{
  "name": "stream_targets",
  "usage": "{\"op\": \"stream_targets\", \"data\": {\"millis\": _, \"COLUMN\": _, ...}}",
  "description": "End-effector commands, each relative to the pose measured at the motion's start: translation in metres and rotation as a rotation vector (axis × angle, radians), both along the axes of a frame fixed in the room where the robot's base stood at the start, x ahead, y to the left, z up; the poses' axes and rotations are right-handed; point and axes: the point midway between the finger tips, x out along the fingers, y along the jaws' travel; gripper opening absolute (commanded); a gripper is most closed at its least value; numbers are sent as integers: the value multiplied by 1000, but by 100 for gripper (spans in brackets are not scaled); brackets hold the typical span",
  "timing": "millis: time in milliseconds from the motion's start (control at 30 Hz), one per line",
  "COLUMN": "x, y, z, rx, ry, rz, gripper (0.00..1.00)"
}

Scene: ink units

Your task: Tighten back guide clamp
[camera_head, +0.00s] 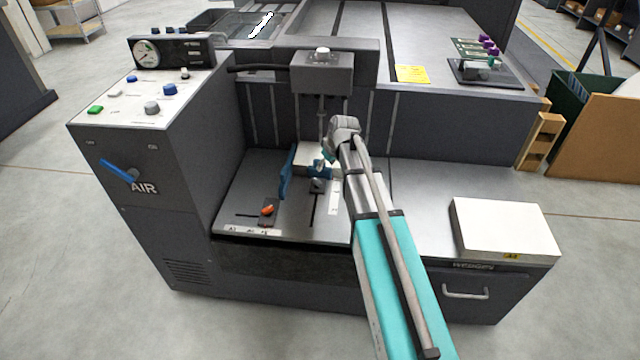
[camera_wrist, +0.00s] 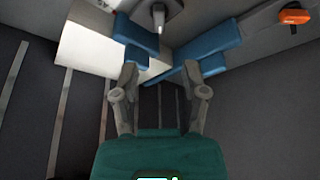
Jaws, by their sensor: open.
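The back guide, a short blue block (camera_head: 321,169), stands before the white paper stack (camera_head: 308,154). A clamp with a small grey knob (camera_head: 317,185) sits just in front of it on a front-to-back slot; this appears to be the back guide clamp. In the wrist view the grey knob (camera_wrist: 158,17) is at the top centre, beyond the blue pieces (camera_wrist: 136,34). My gripper (camera_wrist: 161,80) is open and empty, its fingers apart near the blue pieces and short of the knob. In the head view my gripper (camera_head: 328,158) is partly hidden by my arm.
A tall blue side plate (camera_head: 287,172) stands left of the stack. An orange-handled clamp (camera_head: 267,210) sits on a slot at front left; its orange handle (camera_wrist: 294,17) also shows in the wrist view. A grey head unit (camera_head: 322,75) overhangs behind. A white box (camera_head: 505,228) lies right.

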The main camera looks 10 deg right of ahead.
Motion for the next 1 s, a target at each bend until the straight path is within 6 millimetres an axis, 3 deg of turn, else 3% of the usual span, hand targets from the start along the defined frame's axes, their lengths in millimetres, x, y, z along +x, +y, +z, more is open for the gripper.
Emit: {"op": "stream_targets", "data": {"millis": 1000, "x": 30, "y": 14, "z": -84, "rx": 0, "ry": 0, "rz": -1, "gripper": 57}}
